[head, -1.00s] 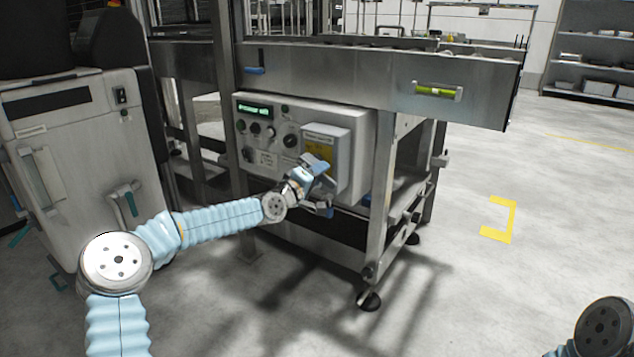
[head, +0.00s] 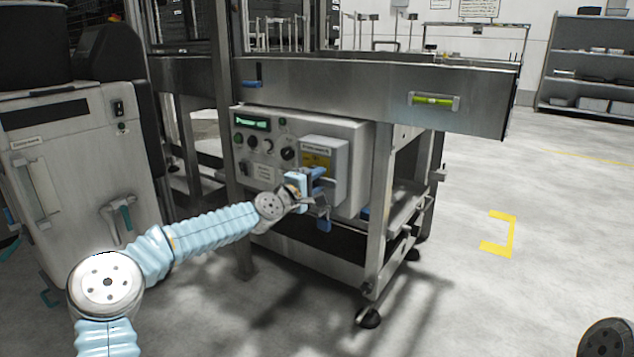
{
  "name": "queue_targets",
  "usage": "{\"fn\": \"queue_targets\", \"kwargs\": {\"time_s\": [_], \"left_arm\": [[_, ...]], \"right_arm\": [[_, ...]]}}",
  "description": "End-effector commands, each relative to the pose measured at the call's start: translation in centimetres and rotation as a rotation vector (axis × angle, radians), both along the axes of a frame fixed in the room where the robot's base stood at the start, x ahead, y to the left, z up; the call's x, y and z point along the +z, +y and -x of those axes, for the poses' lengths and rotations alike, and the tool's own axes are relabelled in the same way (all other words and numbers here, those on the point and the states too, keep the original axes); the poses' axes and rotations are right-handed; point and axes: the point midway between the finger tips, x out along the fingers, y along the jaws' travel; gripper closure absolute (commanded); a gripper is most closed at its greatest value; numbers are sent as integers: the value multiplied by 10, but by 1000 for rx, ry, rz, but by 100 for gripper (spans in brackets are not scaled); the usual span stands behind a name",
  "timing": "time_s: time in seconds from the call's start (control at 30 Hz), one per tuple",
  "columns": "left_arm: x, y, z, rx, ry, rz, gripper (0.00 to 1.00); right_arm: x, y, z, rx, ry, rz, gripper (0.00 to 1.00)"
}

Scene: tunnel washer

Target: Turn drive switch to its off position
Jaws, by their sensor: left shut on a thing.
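The control panel (head: 262,160) is a grey box on the machine frame, with a green display (head: 252,122) and several dark knobs. A grey switch box (head: 336,148) with a yellow label (head: 317,161) sticks out at its right side. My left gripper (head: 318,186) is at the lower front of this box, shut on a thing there. The gripper hides what it holds, so I cannot make out the drive switch or its position. My right gripper is out of view; only part of my right arm shows at the lower right corner.
A steel beam (head: 380,92) with a green-yellow level (head: 434,101) runs above the panel. A steel leg (head: 381,210) stands right of it. A grey cabinet (head: 75,180) is at the left. The floor at the right is open, with yellow marks (head: 507,232).

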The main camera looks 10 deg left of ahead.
Motion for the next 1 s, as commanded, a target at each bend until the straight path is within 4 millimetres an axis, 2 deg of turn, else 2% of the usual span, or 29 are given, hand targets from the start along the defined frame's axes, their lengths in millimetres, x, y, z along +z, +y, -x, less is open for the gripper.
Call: {"fn": "queue_targets", "kwargs": {"time_s": [0.23, 0.27, 0.37, 0.63, 0.77, 0.87, 1.0], "left_arm": [[-1, 1, 0, 2, 4, 5, 100], [-1, 1, 0, 2, 4, 5, 65], [-1, 1, 0, 2, 3, 4, 50], [0, 1, 0, 1, 1, 2, 49], [-1, 4, 8, 1, 1, 2, 49], [-2, 11, 24, 3, 1, 0, 49], [-4, 24, 57, 5, 3, -1, 49]], "right_arm": [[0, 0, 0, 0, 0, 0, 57], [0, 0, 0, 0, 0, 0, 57], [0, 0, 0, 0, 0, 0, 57], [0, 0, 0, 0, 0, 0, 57], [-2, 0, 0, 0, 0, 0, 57], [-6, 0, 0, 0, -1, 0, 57], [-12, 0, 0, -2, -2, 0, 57]]}}
